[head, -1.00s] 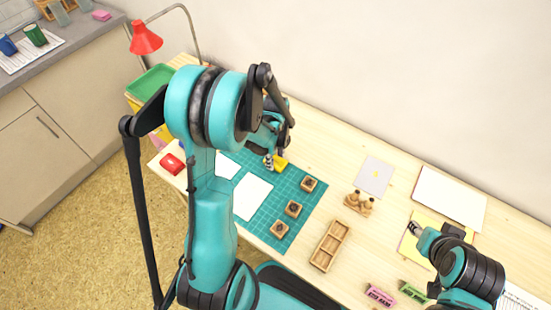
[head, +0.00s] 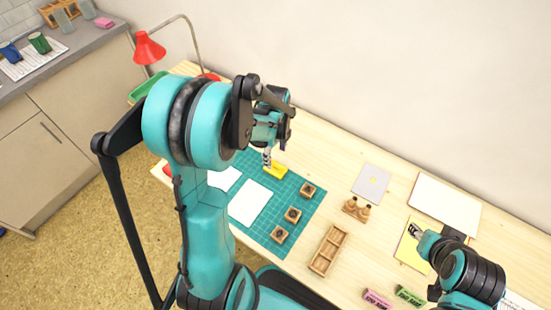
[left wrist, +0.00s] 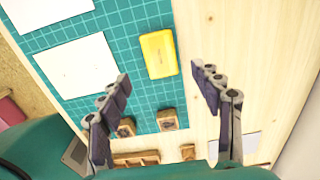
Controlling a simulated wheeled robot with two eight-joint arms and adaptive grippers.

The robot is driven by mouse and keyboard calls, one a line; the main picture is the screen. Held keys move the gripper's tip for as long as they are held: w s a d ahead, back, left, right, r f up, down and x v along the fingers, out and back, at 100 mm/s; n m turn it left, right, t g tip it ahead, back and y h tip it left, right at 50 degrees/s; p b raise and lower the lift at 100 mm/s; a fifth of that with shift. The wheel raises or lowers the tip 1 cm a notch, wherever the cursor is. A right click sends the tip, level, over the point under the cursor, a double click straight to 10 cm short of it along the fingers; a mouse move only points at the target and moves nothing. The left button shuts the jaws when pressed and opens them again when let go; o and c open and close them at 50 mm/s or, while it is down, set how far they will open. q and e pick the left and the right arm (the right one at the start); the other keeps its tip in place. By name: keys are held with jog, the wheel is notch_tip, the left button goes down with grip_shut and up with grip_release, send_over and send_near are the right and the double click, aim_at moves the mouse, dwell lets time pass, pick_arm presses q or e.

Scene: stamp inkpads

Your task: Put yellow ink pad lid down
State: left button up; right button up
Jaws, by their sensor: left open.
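The yellow ink pad lid (head: 277,170) lies on the green cutting mat (head: 300,226), near the mat's back edge. In the left wrist view the yellow lid (left wrist: 159,54) lies flat near the mat's right edge, beyond my fingertips. My left gripper (head: 267,157) is above it in the head view. In the left wrist view my left gripper (left wrist: 160,88) is open and empty, its fingers spread apart from the lid. My right gripper (head: 414,230) is over a yellow sheet (head: 408,252) at the right; its jaw state is not clear.
White papers (head: 249,203) and several wooden stamps (head: 293,214) lie on the mat. A wooden tray (head: 328,250) and stamp handles (head: 356,209) stand to the right. A red lamp (head: 149,48) stands at the back left. Bare table lies along the wall.

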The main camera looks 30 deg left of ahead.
pick_arm(q)
jog(key=s+d+r+n+t, duration=0.3)
jog(key=s+d+r+n, duration=0.2)
jog(key=r+n, duration=0.3)
jog(key=s+d+r+n+t+p, duration=0.1)
jog(key=s+d+r+n+t, duration=0.3)
jog(key=r+n, duration=0.4)
jog(key=shift+s+d+n, duration=0.8)
jog(key=shift+s+n, duration=0.2)
jog(key=shift+n, duration=0.5)
jog(key=shift+a, duration=0.1)
